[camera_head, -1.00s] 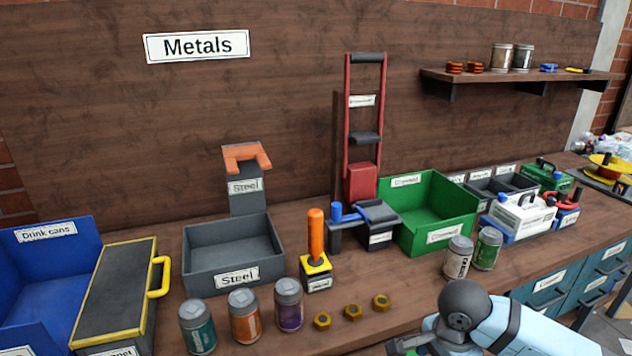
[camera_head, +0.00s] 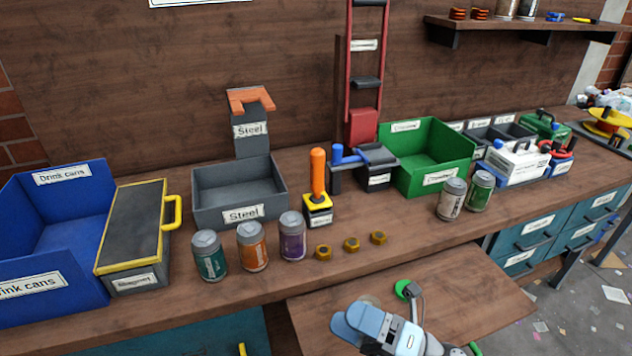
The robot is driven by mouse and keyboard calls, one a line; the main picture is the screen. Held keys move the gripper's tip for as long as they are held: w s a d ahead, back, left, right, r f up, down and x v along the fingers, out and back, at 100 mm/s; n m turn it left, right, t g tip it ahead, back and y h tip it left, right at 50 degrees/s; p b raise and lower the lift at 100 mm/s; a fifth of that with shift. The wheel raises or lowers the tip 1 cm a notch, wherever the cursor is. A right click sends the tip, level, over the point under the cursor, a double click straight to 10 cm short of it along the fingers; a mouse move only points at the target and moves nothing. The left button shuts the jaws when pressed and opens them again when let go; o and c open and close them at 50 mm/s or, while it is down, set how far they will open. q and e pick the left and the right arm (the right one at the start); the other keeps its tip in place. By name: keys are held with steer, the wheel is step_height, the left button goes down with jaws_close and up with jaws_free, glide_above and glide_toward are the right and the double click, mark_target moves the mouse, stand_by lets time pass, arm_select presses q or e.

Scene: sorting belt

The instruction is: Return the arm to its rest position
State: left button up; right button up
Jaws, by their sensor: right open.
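My right gripper (camera_head: 440,319) is at the bottom, right of centre, in front of the bench and over a lower wooden board. Its green-tipped fingers are apart, and I see nothing between them. My light-blue right arm shows beside it, partly cut off by the lower edge. My left gripper and left arm are not in view.
Three cans, teal (camera_head: 209,256), orange (camera_head: 252,246) and purple (camera_head: 292,236), stand before the grey Steel bin (camera_head: 207,212). Three brass nuts (camera_head: 351,244) lie near the bench edge. A green bin (camera_head: 457,160) and two more cans (camera_head: 451,199) stand right. The lower board (camera_head: 330,296) is mostly clear.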

steer(key=w+d+f+m+t+h, duration=0.1)
steer(key=d+f+m+t+h, duration=0.5)
steer(key=m, duration=0.6)
steer(key=d+f+m+t+h, duration=0.3)
steer(key=f+m+h, duration=0.2)
steer(key=m+h, duration=0.5)
steer(key=s+d+f+m+g+h, duration=0.1)
steer(key=s+d+f+m+g, duration=0.1)
steer(key=s+f+m+g, duration=0.25)
steer(key=s+d+f+m+g, duration=0.2)
steer(key=s+f+m, duration=0.2)
steer(key=f+m, duration=0.25)
arm_select(q)
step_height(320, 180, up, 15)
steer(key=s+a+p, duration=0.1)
steer(key=p, duration=1.9)
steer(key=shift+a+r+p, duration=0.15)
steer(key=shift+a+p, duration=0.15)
steer(key=shift+p, duration=0.05)
arm_select(e)
step_height(320, 180, up, 15)
steer(key=d, duration=0.1)
steer(key=shift+s+d+n+t, duration=0.15)
steer(key=shift+s+n+t, duration=0.2)
steer(key=shift+n+t, duration=0.1)
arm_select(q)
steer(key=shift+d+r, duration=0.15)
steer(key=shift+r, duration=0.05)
